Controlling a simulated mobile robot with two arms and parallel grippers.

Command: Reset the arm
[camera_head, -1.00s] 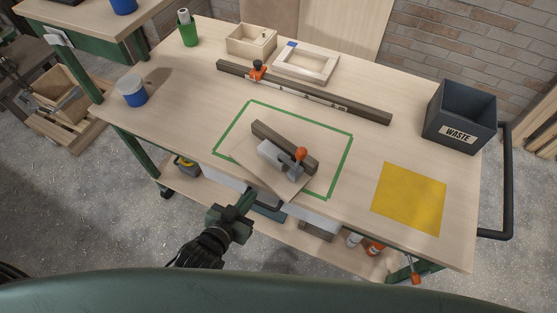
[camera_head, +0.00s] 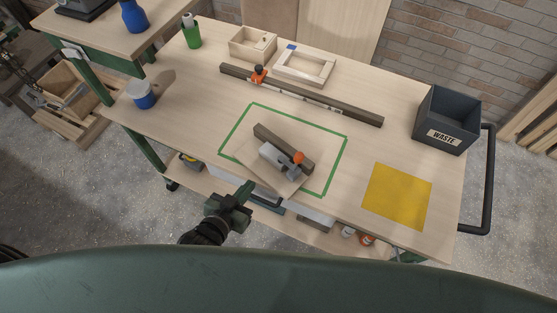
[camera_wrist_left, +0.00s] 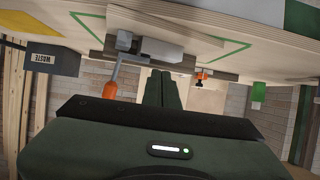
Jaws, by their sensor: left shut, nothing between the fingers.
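My left gripper (camera_head: 245,190) is in front of the workbench's near edge, low and clear of the objects on it. Its fingers are closed together and empty; they also show at the middle of the left wrist view (camera_wrist_left: 162,90). My right gripper is in neither view. On the workbench (camera_head: 190,110), a board (camera_head: 250,167) lies partly over a green taped rectangle (camera_head: 339,160). The tool also shows in the left wrist view (camera_wrist_left: 110,88).
A black waste bin (camera_head: 446,118) stands at the right end, beyond a yellow square (camera_head: 397,196). A long bar (camera_head: 330,102), a wooden box (camera_head: 253,43) and a frame (camera_head: 305,66) lie at the back. A lower shelf (camera_head: 275,226) runs beneath the bench.

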